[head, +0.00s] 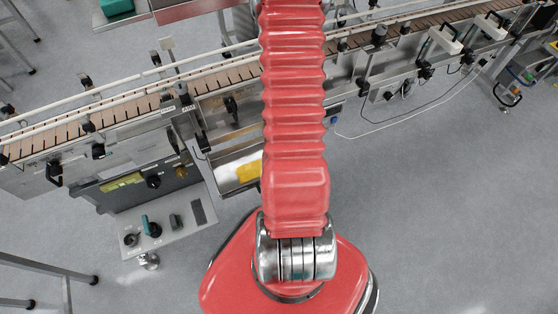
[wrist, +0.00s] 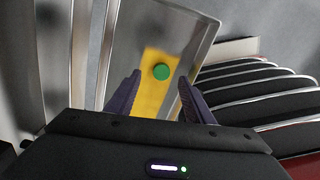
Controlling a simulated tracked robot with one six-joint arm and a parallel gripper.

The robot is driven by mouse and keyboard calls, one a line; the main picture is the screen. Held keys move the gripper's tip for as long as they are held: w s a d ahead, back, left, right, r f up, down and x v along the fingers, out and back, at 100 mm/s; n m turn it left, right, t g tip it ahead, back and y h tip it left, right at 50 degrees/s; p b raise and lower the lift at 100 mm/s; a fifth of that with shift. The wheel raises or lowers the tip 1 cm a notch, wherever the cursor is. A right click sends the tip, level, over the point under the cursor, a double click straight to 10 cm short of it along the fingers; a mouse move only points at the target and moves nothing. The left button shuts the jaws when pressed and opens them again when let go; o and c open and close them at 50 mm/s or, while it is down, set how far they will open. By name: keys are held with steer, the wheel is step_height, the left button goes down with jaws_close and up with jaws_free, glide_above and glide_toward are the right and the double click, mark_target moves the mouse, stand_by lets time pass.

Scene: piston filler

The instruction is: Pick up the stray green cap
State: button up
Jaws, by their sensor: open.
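The green cap (wrist: 161,71) is a small round disc in the wrist view. It appears to lie on a yellow patch (wrist: 148,97) inside a metal tray (wrist: 193,52). My gripper (wrist: 158,85) is open, with one dark finger on each side of the cap in the picture. The fingers are not seen touching the cap, and the gap in depth is hard to judge. In the head view the tray (head: 222,172) with its yellow patch (head: 249,171) shows just left of my red arm. My arm hides part of that area, and I cannot make out the cap or my gripper there.
A conveyor (head: 150,98) with metal rails runs across behind the tray. A control panel (head: 165,228) with knobs stands left of the tray. In the wrist view, metal bars (wrist: 80,50) rise close to the left finger. The grey floor (head: 455,200) is clear at right.

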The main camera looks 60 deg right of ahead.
steer(key=shift+f, duration=0.1)
steer(key=shift+a+f, duration=0.15)
steer(key=shift+f, duration=0.6)
steer(key=shift+a+f, duration=0.1)
steer(key=shift+f, duration=1.7)
steer(key=shift+c, duration=0.5)
steer(key=c, duration=1)
steer(key=shift+c, duration=0.2)
steer(key=shift+r, duration=0.15)
step_height(320, 180, up, 10)
